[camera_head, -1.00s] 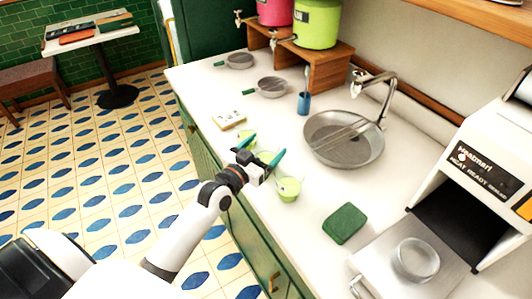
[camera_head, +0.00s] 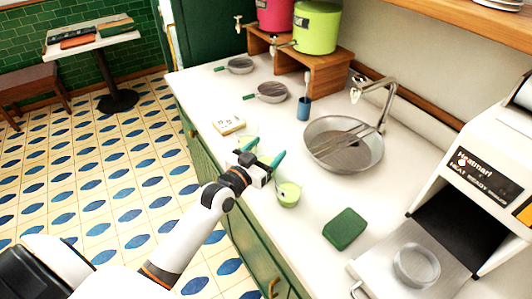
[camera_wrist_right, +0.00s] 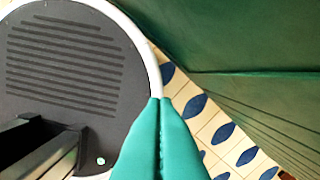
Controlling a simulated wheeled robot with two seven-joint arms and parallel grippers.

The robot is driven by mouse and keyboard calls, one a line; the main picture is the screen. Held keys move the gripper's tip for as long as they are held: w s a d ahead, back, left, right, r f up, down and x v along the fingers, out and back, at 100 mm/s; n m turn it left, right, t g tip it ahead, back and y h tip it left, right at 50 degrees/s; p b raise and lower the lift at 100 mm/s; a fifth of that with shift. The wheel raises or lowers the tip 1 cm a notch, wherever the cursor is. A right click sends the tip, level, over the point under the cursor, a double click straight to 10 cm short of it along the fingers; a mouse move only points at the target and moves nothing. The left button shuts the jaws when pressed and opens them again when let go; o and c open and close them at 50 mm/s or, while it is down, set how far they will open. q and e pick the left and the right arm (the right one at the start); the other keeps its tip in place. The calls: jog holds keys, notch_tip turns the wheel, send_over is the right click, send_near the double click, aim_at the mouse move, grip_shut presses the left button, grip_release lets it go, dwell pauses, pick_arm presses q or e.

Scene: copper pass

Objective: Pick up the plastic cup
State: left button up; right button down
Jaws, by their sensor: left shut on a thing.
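My left gripper (camera_head: 264,154) reaches over the counter's front edge, its teal fingers a little apart and closed around a pale, clear plastic cup. The fingers and wrist hide most of that cup, and I cannot tell whether it touches the counter. A cup with light green drink (camera_head: 289,196) stands just in front and to the right of the gripper, apart from it.
A round metal basin (camera_head: 371,160) and a blue cup (camera_head: 304,110) stand behind. A small white sign (camera_head: 229,125) and strainers (camera_head: 272,93) lie farther left. A heating machine (camera_head: 478,190) bounds the right side.

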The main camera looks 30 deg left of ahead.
pick_arm(q)
notch_tip(320, 180, up, 10)
jog(key=shift+f, duration=0.25)
dwell(0.6)
